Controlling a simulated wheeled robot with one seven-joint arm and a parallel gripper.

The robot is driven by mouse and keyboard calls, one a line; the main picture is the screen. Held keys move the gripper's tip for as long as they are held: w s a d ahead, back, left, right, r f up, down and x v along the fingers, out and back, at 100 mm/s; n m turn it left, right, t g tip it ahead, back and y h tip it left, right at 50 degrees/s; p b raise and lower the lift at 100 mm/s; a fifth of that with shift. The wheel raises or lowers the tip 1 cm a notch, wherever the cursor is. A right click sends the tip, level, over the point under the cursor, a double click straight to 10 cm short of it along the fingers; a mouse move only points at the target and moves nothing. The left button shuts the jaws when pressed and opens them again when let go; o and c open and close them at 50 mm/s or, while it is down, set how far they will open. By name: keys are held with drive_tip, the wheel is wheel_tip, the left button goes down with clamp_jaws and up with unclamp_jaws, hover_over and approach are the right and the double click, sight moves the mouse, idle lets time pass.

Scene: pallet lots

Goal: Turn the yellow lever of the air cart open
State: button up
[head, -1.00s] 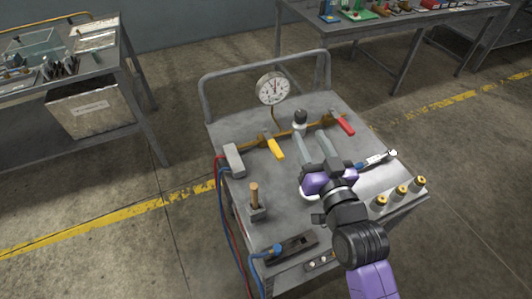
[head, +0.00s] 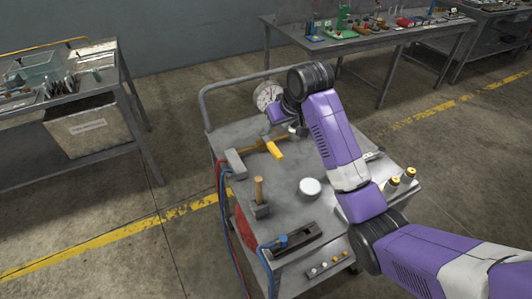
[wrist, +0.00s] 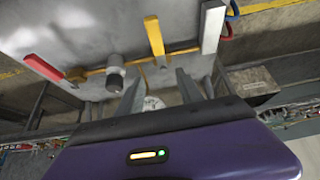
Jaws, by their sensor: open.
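The yellow lever (head: 274,149) sits on a brass pipe on the cart top, its handle across the pipe and slanting toward the near right. In the wrist view the yellow lever (wrist: 154,36) is just beyond my fingers, apart from them. My gripper (wrist: 157,88) is open and empty, with the pressure gauge (wrist: 152,103) showing behind the gap between its fingers. In the head view the gauge (head: 268,95) is partly covered by my gripper, and my fingertips are hard to make out. The air cart (head: 225,140) stands in the middle.
A red lever (wrist: 42,68) and a dark round knob (wrist: 115,75) are on the same pipe. A wooden-handled tool (head: 259,192), a white round cap (head: 310,187) and brass-topped cylinders (head: 408,176) stand on the cart. Hoses (head: 228,230) hang at its left. Tables stand behind and left.

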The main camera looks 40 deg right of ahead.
sight(275, 150)
drive_tip(key=shift+s+a+f+g+y, duration=0.15)
drive_tip(key=shift+s+a+f+g, duration=0.1)
drive_tip(key=shift+s+f+g, duration=0.3)
drive_tip(key=shift+s+a+f+g+y, duration=0.15)
drive_tip(key=shift+s+a+f+g, duration=0.15)
drive_tip(key=shift+s, duration=0.4)
drive_tip(key=shift+s+f, duration=0.1)
drive_tip(key=shift+f, duration=0.15)
drive_tip(key=x, duration=0.7)
drive_tip(key=shift+f, duration=0.2)
drive_tip(key=shift+c, duration=0.2)
clamp_jaws()
